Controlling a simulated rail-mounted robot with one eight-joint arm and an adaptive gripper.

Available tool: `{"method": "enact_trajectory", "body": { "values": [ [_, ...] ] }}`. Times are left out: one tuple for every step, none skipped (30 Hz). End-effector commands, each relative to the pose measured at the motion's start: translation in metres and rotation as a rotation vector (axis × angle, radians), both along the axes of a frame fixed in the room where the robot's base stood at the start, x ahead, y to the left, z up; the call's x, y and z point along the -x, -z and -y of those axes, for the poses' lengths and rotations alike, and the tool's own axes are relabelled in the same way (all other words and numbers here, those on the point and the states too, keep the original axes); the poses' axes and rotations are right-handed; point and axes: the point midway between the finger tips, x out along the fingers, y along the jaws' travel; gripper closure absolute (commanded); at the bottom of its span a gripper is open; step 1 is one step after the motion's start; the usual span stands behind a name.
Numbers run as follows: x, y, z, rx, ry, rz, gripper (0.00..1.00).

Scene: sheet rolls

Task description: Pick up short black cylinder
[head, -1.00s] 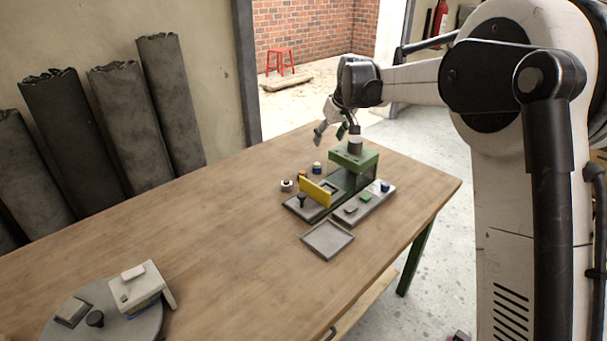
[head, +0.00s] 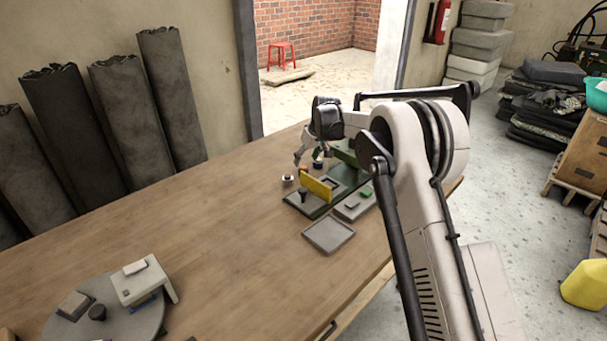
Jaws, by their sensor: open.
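My gripper (head: 309,160) is open, low over the far part of the wooden table, behind the yellow plate. Its fingers point down around or just beside a small dark cylinder (head: 318,164) with a pale top, which they partly cover. I cannot tell whether they touch it. A small white piece with a dark centre (head: 288,180) stands to the left, apart from the fingers. A black knob-like piece (head: 303,196) stands on the green and grey fixture in front. Which of these small dark pieces is the short black cylinder is not clear at this size.
The yellow plate (head: 316,189) stands upright near the gripper, on the fixture (head: 333,203). A shallow grey tray (head: 328,235) lies in front. A round grey plate (head: 65,335) with several parts is at the near left. The table's (head: 220,230) middle is clear.

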Motion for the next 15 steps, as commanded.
{"method": "enact_trajectory", "body": {
  "values": [
    [-0.002,0.006,-0.002,0.0,0.0,0.0,0.46],
    [-0.003,0.008,-0.002,0.0,0.0,0.0,0.46],
    [-0.003,0.011,-0.003,0.0,0.0,0.0,0.46],
    [-0.004,0.012,-0.003,0.0,0.0,0.0,0.46],
    [-0.004,0.013,-0.003,0.0,0.0,0.0,0.46],
    [-0.004,0.014,-0.004,0.0,0.001,0.0,0.46],
    [-0.005,0.015,-0.004,0.0,0.001,0.0,0.46],
    [-0.006,0.017,-0.004,0.0,0.001,0.0,0.46],
    [-0.007,0.02,-0.005,0.0,0.001,0.0,0.46],
    [-0.009,0.023,-0.005,0.0,0.001,0.0,0.46],
    [-0.011,0.027,-0.005,0.0,0.001,0.0,0.46],
    [-0.013,0.031,-0.006,0.0,0.001,0.0,0.46],
    [-0.015,0.035,-0.007,0.0,0.001,0.0,0.46],
    [-0.017,0.038,-0.007,0.0,0.001,0.0,0.46],
    [-0.019,0.043,-0.008,0.0,0.001,0.0,0.46]
  ]
}}
